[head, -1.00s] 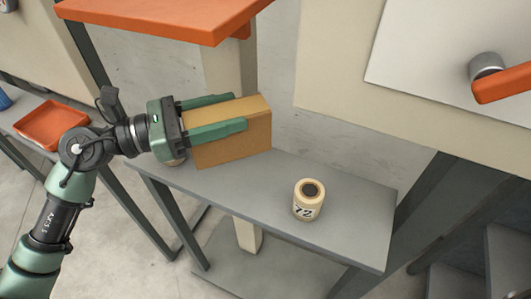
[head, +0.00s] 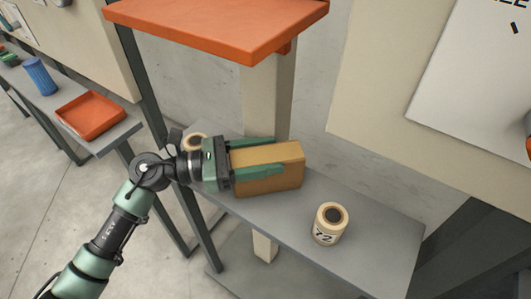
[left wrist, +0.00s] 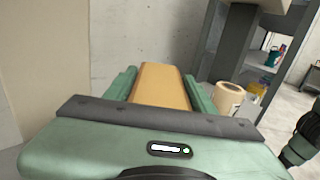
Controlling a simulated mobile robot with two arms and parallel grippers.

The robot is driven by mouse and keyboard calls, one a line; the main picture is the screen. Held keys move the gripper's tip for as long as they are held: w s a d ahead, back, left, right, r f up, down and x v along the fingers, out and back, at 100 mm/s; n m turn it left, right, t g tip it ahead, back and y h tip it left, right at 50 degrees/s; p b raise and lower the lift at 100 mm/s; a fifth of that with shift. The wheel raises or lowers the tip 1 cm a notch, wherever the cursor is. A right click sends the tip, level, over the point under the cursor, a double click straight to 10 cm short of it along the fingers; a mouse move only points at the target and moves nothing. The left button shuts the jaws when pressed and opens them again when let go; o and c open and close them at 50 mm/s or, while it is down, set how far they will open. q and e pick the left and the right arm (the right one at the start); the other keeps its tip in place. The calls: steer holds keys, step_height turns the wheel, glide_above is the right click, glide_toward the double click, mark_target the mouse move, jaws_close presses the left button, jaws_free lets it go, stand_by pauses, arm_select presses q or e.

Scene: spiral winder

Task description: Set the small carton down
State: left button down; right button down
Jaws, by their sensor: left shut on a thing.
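The small carton (head: 270,179) is a tan-brown box at the middle of the head view. My left gripper (head: 262,158) is shut on it, with one green finger along each side. The carton is at the grey shelf (head: 375,232); I cannot tell whether its underside touches the surface. In the left wrist view the carton (left wrist: 161,86) lies between the two green fingers (left wrist: 160,90). My right gripper is not in view.
A cream roll marked 72 (head: 329,224) stands on the shelf right of the carton. Another roll (head: 194,142) is partly hidden behind my left gripper. An orange panel (head: 215,28) overhangs behind. The shelf's right end is clear. An orange tray (head: 91,115) stands left.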

arm_select(q)
steer(key=c, duration=0.5)
jaws_free()
steer(key=shift+f, duration=0.1)
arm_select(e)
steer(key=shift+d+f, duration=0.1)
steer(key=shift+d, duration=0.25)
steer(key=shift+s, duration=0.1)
arm_select(q)
steer(key=a+b, duration=0.1)
steer(key=a, duration=0.2)
steer(key=s+a+b, duration=0.1)
steer(key=a, duration=0.3)
steer(key=s+a+b, duration=0.1)
steer(key=a+b, duration=0.1)
steer(key=a, duration=0.2)
steer(key=shift+s, duration=0.1)
steer(key=shift+s+a, duration=0.1)
steer(key=shift+a, duration=0.3)
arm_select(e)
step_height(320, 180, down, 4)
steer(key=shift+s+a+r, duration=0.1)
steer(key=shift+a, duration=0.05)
